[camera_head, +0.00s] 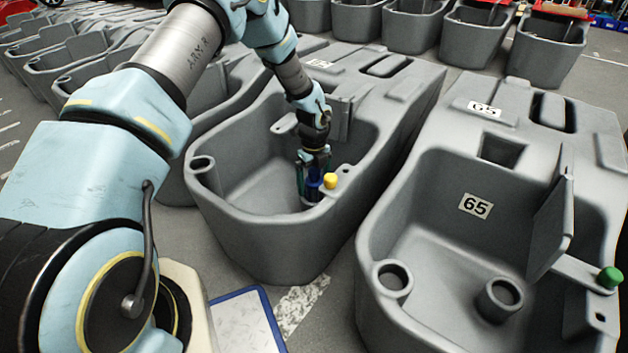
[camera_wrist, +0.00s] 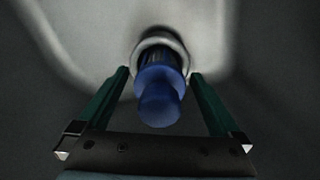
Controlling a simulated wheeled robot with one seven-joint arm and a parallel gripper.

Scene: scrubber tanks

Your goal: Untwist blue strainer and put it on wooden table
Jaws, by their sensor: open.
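The blue strainer (camera_wrist: 160,95) sits in a round grey collar (camera_wrist: 158,42) on the inside of the middle grey tank (camera_head: 255,240). In the wrist view its blue end points toward the camera. My gripper (camera_wrist: 161,75) is open, with one green finger on each side of the strainer. I cannot tell whether the fingers touch it. In the head view the strainer (camera_head: 313,184) shows as a small blue part between the fingers of my gripper (camera_head: 313,192), low inside the tank. The wooden table is not seen for certain.
A yellow knob (camera_head: 330,181) stands on the tank right beside my gripper. The tank's walls surround the gripper. Another grey tank (camera_head: 440,165) marked 65, with a green knob (camera_head: 610,278), stands at right. A blue-edged panel (camera_head: 245,325) lies near the front. More tanks stand behind.

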